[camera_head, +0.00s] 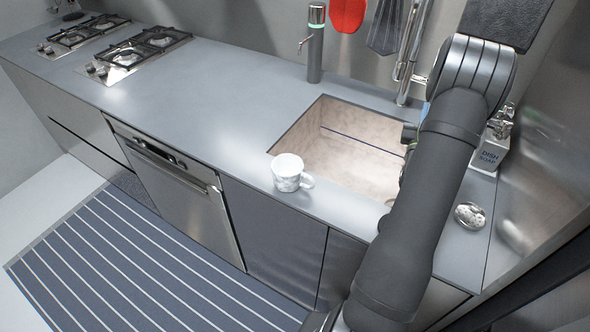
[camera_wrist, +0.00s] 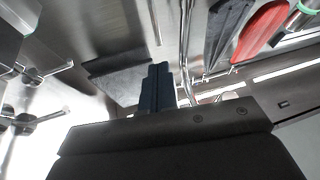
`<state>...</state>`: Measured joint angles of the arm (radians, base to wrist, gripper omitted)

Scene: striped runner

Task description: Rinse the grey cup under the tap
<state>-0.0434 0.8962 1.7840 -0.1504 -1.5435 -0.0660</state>
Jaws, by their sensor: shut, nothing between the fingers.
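The grey cup (camera_head: 286,174), pale and marbled with a handle on its right, stands upright on the counter at the front left of the sink (camera_head: 350,150). The chrome tap (camera_head: 406,55) rises behind the sink, partly covered by my arm; a chrome pipe, probably part of it, shows in the wrist view (camera_wrist: 185,50). My gripper (camera_wrist: 158,70) shows in the wrist view with its dark fingers together and empty. In the head view my arm mostly hides it over the sink's right side, away from the cup.
A grey cylindrical dispenser (camera_head: 315,45) with a spout stands behind the sink. A soap bottle (camera_head: 492,145) and a small shiny dish (camera_head: 470,215) are at the right. The counter (camera_head: 215,85) left of the sink is clear up to the hobs.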

